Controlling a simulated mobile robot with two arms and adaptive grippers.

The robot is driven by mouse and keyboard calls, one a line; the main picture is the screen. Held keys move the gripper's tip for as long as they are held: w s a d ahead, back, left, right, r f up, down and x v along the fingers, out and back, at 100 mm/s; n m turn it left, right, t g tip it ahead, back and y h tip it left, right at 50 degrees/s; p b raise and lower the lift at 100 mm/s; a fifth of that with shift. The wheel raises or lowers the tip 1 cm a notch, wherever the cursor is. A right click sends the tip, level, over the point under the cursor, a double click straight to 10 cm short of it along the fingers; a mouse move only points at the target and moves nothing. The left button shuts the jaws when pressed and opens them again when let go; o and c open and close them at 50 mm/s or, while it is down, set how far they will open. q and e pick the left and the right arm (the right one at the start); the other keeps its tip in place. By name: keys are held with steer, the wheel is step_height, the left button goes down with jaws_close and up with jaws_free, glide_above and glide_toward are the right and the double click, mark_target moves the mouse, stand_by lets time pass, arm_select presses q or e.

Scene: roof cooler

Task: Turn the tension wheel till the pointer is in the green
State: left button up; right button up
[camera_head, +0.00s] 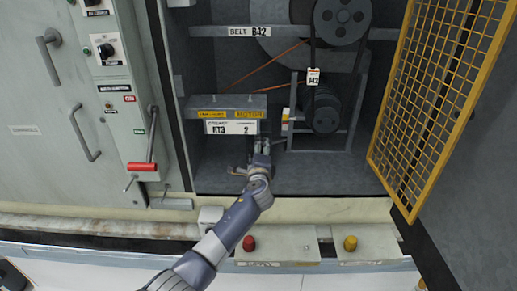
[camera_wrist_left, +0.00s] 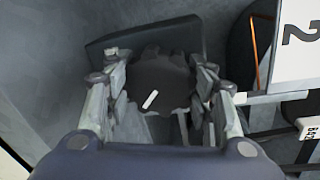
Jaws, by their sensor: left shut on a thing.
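The tension wheel (camera_wrist_left: 165,78) is a dark knobbed disc with a white mark, seen in the left wrist view between the fingers of my left gripper (camera_wrist_left: 162,92). The fingers are shut on it from both sides. In the head view my left gripper (camera_head: 260,153) reaches into the cabinet below the RT3 2 label, and it hides most of the wheel. A small scale with coloured bands (camera_head: 285,120) stands right of the label. Its edge also shows in the wrist view (camera_wrist_left: 305,129). I cannot make out the pointer or its band. My right gripper is out of view.
The RT3 2 sign (camera_head: 232,127) and its grey bracket (camera_head: 205,105) hang just above my gripper. Belt pulleys (camera_head: 326,112) stand to the right. A yellow mesh door (camera_head: 432,90) stands open at the right. A red-handled lever (camera_head: 142,166) is at the left.

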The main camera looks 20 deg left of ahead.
arm_select(q)
steer(key=m+y+p, duration=0.1)
steer(key=m, duration=0.4)
steer(key=shift+f, duration=0.1)
steer(key=shift+m, duration=0.3)
steer(key=shift+f, duration=0.1)
stand_by(0.3)
steer(key=o, duration=1.1)
steer(key=shift+c, duration=0.2)
steer(key=v, duration=1.2)
